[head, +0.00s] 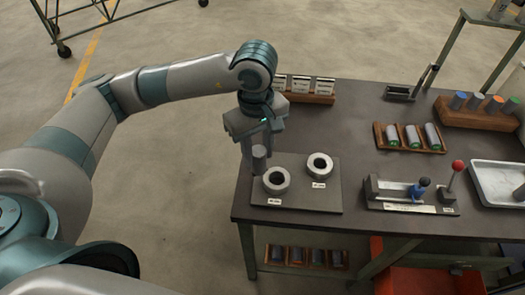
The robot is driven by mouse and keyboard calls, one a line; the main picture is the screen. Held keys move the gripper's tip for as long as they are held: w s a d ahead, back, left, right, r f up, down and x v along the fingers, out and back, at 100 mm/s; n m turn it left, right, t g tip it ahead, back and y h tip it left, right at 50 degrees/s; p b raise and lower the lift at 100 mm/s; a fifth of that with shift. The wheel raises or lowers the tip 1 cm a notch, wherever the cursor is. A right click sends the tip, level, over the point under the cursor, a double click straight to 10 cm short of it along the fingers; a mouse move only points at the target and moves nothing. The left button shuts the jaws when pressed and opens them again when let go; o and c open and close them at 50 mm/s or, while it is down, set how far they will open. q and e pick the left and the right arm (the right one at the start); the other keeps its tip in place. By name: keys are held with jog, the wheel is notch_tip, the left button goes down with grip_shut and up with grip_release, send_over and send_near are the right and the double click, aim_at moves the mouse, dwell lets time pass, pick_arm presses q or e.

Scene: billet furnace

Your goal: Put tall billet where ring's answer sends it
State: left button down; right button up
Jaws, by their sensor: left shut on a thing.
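My left gripper (257,151) is shut on a grey cylindrical billet (259,161) and points downward near the left end of the table. The billet hangs upright beside the nearer ring (267,189), up and to the left of it in the picture. I cannot tell its exact height above the plate. A second ring (312,170) lies farther right. Both rings are thick, pale and hollow, on a dark square plate (325,201) with small white labels too small to read. My right gripper is not in view.
On the dark table (345,125) are a rack of white cards (300,87), a wooden tray (384,143) with three cylinders, a fixture with a blue part (422,184), a red-knobbed lever (457,167) and a pale tray (492,197). A block with coloured-top cylinders (470,118) stands behind. Several cylinders sit on a low shelf (305,265).

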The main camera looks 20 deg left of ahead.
pick_arm(q)
jog(key=m, duration=0.4)
jog(key=s+a+m, duration=0.1)
jog(key=m, duration=0.1)
jog(key=shift+r+m+b, duration=0.15)
jog(key=shift+m+b, duration=0.15)
jog(key=m, duration=0.4)
jog(key=shift+s+a+r, duration=0.1)
jog(key=shift+s+a, duration=0.25)
